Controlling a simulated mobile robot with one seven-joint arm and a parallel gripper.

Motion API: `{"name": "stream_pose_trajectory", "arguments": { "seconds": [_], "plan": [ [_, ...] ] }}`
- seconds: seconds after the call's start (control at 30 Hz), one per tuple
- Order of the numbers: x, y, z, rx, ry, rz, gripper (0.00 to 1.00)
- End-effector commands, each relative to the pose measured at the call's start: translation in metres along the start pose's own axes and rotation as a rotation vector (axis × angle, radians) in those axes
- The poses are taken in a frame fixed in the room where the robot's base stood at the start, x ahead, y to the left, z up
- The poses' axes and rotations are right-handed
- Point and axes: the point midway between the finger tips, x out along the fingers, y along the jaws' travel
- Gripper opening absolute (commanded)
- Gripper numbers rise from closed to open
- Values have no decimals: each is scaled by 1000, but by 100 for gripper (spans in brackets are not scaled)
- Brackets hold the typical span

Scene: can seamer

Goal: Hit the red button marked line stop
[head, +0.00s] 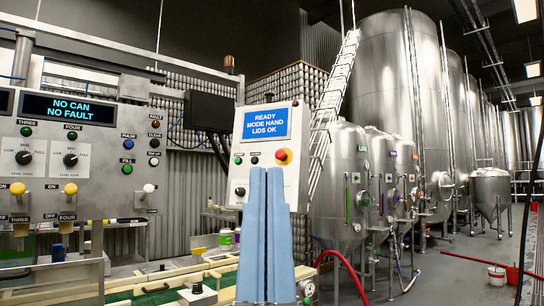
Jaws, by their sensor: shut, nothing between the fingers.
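The panel's blue screen (265,124) reads READY, MODE HAND, LIDS OK. My gripper (265,172), with long blue fingers, is shut and empty, pointing up in front of the panel. Its tips appear below and left of the red button in the picture, and I cannot tell their distance from the panel. The fingers hide the panel's lower middle.
A grey panel (105,160) with knobs, yellow switches and a NO CAN NO FAULT display (73,107) stands at left. A conveyor frame (128,284) runs low in front. Steel tanks (397,75) and a red hose (348,268) are at right.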

Motion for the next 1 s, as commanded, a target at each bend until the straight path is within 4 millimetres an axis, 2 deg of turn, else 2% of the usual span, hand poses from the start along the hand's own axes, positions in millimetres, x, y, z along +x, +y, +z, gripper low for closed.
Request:
{"name": "stream_pose_trajectory", "arguments": {
  "seconds": [0.17, 0.33, 0.47, 0.8, 1.0],
  "plan": [
    [0, 0, 0, 0, 0, 0, 0],
    [12, 0, -11, 0, 0, 0, 0],
    [33, 0, -31, 0, 0, 0, 0],
    [105, 0, -100, 0, 1, -1, 0],
    [116, -1, -110, 1, 0, -2, 0]
  ]
}}
